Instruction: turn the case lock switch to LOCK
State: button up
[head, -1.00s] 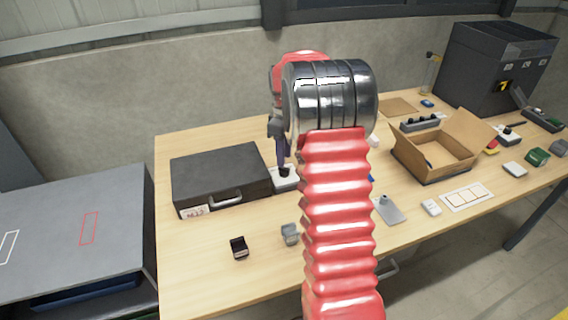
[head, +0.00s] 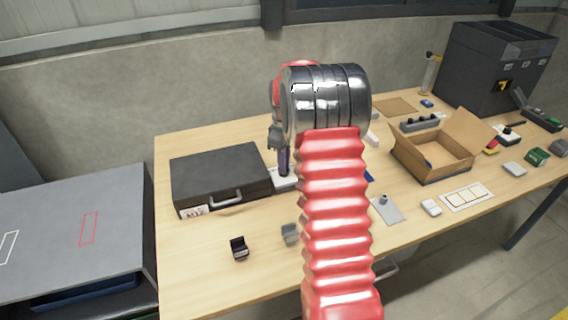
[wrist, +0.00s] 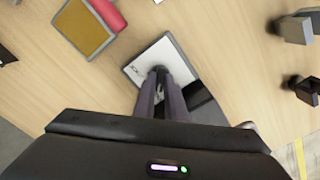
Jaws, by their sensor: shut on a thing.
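The lock switch is a small white box (head: 284,184) with a dark knob, standing beside the right end of the black case (head: 220,172). In the wrist view its white top (wrist: 136,73) carries small dark marks too small to read. My gripper (head: 283,172) points down over the box, and in the wrist view its fingers (wrist: 160,74) are shut on the knob, which they mostly hide. The knob's angle cannot be told.
A dark clip (head: 239,248) and a grey clip (head: 290,234) stand in front of the case. An open cardboard box (head: 432,158), a grey plate (head: 386,209) and several small parts lie to the right. My red arm hides the table's middle.

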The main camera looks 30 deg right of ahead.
grip_shut()
jog(key=shift+m, duration=0.4)
jog(key=m, duration=1.7)
jog(key=shift+w+m, duration=0.1)
jog(key=shift+m, duration=0.2)
jog(key=o, duration=0.6)
grip_release()
